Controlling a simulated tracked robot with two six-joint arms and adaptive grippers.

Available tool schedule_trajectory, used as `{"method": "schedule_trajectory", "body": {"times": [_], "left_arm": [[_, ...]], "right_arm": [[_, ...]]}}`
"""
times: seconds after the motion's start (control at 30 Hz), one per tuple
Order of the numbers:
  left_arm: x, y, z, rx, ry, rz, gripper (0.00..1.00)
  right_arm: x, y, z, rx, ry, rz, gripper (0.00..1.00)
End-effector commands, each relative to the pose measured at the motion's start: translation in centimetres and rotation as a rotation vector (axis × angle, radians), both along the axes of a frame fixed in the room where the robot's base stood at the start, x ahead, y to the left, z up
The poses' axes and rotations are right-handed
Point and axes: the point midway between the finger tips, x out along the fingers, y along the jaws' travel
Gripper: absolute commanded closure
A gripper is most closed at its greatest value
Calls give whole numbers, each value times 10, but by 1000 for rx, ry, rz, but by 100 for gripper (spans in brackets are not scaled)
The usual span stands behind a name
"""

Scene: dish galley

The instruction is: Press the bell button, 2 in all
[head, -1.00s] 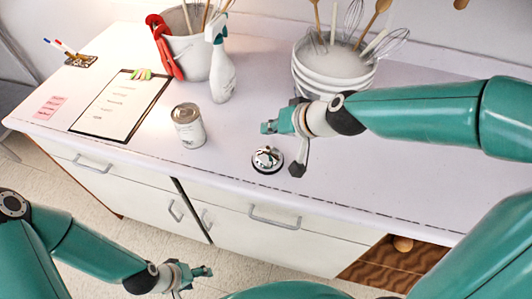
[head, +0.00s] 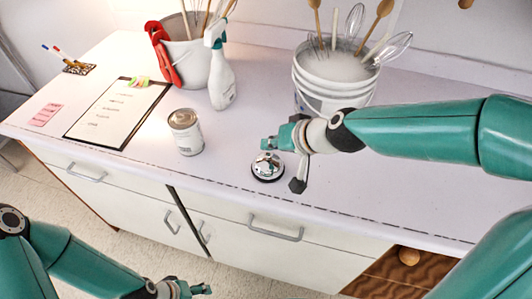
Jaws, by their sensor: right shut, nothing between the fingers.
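The bell (head: 267,167) is a small silver dome on a dark base, standing on the white counter near its front edge. My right gripper (head: 268,144) is above and just behind the bell in the head view, shut and empty. Its fingertips look close to the top of the dome; whether they touch it I cannot tell. My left gripper (head: 200,289) is low at the bottom edge of the head view, in front of the counter, small and partly cut off. I cannot tell whether its fingers are open or shut.
A can (head: 186,132) stands left of the bell. Behind are a spray bottle (head: 221,80), a white bucket (head: 194,63) with a red clamp, and a tub (head: 328,88) with whisks. A clipboard (head: 117,112) lies at left.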

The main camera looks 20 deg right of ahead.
Motion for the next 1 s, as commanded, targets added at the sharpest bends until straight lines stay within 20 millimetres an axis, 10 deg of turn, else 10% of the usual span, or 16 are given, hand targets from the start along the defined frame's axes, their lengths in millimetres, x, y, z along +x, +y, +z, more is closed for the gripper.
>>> {"method": "schedule_trajectory", "body": {"times": [1.0], "left_arm": [[0, 0, -9, 0, 0, 0, 38]], "right_arm": [[-1, 1, -8, 0, 0, 2, 100]]}}
